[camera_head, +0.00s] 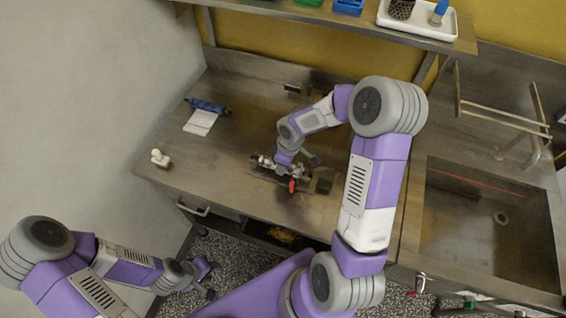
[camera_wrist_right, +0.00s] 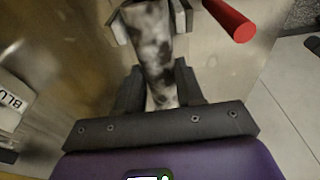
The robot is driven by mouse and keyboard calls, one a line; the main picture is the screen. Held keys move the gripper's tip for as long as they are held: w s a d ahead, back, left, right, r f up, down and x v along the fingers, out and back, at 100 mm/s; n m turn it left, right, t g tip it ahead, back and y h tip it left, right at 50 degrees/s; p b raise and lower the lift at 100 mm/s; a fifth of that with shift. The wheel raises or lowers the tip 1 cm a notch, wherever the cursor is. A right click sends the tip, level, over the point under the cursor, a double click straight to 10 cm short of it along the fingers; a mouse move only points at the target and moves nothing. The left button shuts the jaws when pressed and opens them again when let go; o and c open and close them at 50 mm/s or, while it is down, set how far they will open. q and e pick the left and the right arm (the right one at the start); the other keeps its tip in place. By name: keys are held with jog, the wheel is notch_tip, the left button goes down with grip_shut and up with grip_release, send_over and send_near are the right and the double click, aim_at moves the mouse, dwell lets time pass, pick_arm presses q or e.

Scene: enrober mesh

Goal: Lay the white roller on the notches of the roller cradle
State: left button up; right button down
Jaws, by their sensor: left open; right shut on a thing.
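In the right wrist view, a white roller (camera_wrist_right: 155,45) with dark blotches lies between the black fingers of my right gripper (camera_wrist_right: 158,88), which is shut on it. Grey upright pieces (camera_wrist_right: 180,17) flank its far end; they look like part of the roller cradle, but I cannot tell whether the roller touches the notches. In the head view, my right gripper (camera_head: 284,161) is low over the metal fixture on the table, and the roller is mostly hidden there. A red handle (camera_head: 292,186) sticks out at the front. My left gripper (camera_head: 203,279) is open and empty, below the table's front edge.
A blue roller-like part (camera_head: 207,106) lies beside a white card (camera_head: 201,122) on the left of the table. A small white object (camera_head: 160,158) stands near the left front corner. A sink (camera_head: 490,225) is at right, a shelf (camera_head: 330,18) above. The left middle of the table is clear.

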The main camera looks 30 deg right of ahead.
jog(key=shift+f, duration=0.15)
jog(key=c, duration=0.6)
grip_release()
jog(key=shift+r+p, duration=2.75)
jog(key=shift+r, duration=0.85)
jog(key=shift+f, duration=0.1)
